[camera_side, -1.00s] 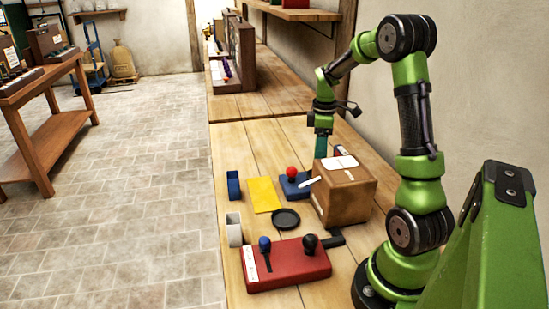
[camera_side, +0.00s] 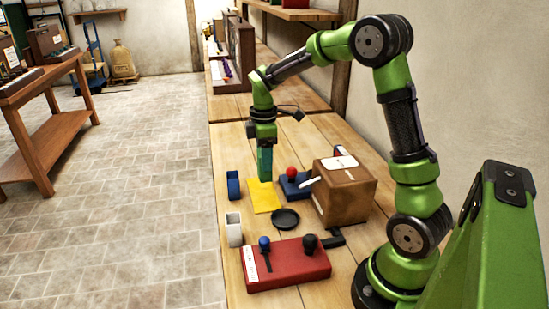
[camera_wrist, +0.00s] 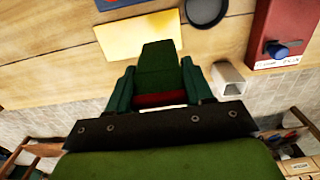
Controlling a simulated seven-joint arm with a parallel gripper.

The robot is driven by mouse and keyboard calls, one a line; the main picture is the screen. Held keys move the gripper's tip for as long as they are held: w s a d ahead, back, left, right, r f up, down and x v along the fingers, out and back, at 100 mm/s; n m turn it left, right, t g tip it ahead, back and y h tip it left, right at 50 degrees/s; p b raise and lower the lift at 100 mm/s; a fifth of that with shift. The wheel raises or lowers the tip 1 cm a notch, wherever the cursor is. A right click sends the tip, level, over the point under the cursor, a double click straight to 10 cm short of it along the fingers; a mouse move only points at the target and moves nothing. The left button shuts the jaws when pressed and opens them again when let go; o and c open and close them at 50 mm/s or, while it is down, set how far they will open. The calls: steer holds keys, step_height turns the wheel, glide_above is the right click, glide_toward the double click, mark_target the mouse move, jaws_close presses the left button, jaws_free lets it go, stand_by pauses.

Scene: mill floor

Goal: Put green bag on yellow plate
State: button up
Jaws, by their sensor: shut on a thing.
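My gripper (camera_side: 265,162) points down over the far part of the yellow plate (camera_side: 266,198), a flat sheet on the wooden table. In the wrist view, my gripper (camera_wrist: 160,78) is shut on the green bag (camera_wrist: 159,65), with a finger on each side of it. The yellow plate (camera_wrist: 120,39) lies just beyond the bag in that view, and the bag's tip overlaps its lower edge. In the side view I cannot tell the bag apart from the fingers. The height above the plate is hard to judge.
A blue container (camera_side: 232,185) stands left of the plate. A blue box with a red knob (camera_side: 295,187) and a brown carton (camera_side: 345,198) are to its right. A black dish (camera_side: 285,218), white container (camera_side: 233,231) and red lever box (camera_side: 288,269) lie nearer.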

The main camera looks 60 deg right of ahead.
mark_target(265, 180)
step_height(265, 180, down, 8)
steer(key=shift+f, duration=0.15)
stand_by(0.4)
steer(key=o, duration=1.2)
steer(key=shift+f, duration=0.1)
